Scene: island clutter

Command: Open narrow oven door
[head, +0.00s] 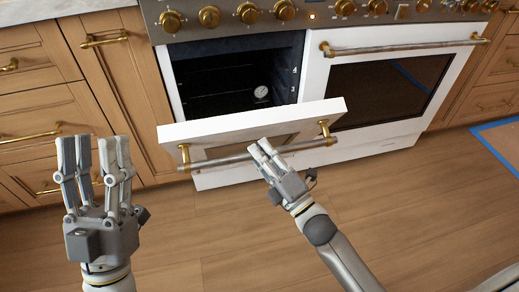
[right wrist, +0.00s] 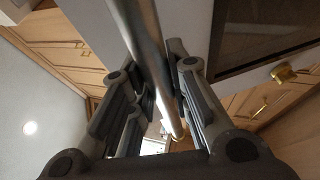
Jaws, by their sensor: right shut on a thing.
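The narrow oven door (head: 240,122) is white and tilted partway open, hinged low, with the dark oven cavity (head: 225,82) showing behind it. A metal bar handle (head: 225,161) on brass mounts runs along its front. My right gripper (head: 261,150) is shut on this handle, right of its middle. In the right wrist view the handle (right wrist: 150,50) passes between the two fingers of my right gripper (right wrist: 165,95). My left gripper (head: 95,150) is open and empty, raised at the left, apart from the oven.
The wide oven door (head: 385,90) at the right is closed, with its own bar handle (head: 400,47). Brass knobs (head: 250,13) line the range top. Wooden cabinets (head: 50,110) with brass pulls stand at the left. The wooden floor (head: 200,235) in front is clear.

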